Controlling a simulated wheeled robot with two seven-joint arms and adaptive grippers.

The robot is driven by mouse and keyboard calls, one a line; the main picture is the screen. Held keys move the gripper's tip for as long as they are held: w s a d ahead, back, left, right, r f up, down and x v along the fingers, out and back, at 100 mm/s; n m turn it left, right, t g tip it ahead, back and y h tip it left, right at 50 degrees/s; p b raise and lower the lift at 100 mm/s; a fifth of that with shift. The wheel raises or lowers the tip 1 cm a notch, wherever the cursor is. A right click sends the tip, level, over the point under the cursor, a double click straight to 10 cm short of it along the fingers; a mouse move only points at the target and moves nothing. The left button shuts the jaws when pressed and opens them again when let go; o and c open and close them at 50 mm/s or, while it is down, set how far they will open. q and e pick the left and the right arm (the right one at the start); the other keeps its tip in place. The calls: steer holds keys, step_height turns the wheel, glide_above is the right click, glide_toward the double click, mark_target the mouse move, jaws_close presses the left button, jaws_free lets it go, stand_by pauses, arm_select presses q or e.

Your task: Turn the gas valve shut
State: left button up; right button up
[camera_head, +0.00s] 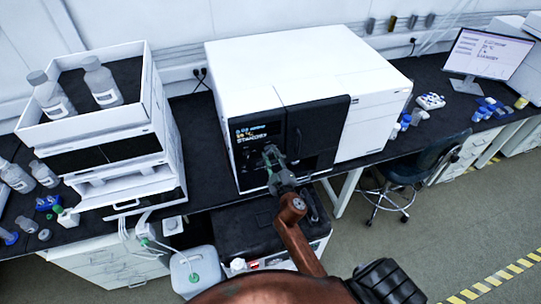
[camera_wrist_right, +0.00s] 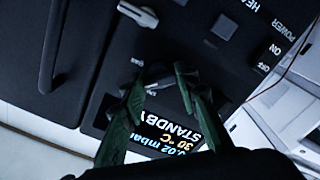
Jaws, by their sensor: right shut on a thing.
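A large white instrument (camera_head: 300,75) with a black front panel (camera_head: 258,140) stands on the dark bench. Its lit display reads STANDBY in both views, and appears upside down in the right wrist view (camera_wrist_right: 180,130). My right gripper (camera_head: 272,158) reaches up to this panel below the display. In the right wrist view its green fingers (camera_wrist_right: 158,82) close around a small grey handle (camera_wrist_right: 158,90), apparently the gas valve. The fingers hide most of it, so its exact angle is unclear. A separate pale lever knob (camera_wrist_right: 138,14) sits apart from the fingers. My left gripper is not in view.
A power switch (camera_wrist_right: 262,67) and a heater control (camera_wrist_right: 224,27) are on the same panel. White stacked modules with bottles (camera_head: 105,83) stand at the left. A monitor (camera_head: 487,55), a chair (camera_head: 405,170) and small vials are at the right.

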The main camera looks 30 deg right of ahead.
steer(key=shift+n, duration=4.6)
steer(key=o, duration=1.1)
steer(key=shift+o, duration=0.2)
steer(key=v, duration=1.2)
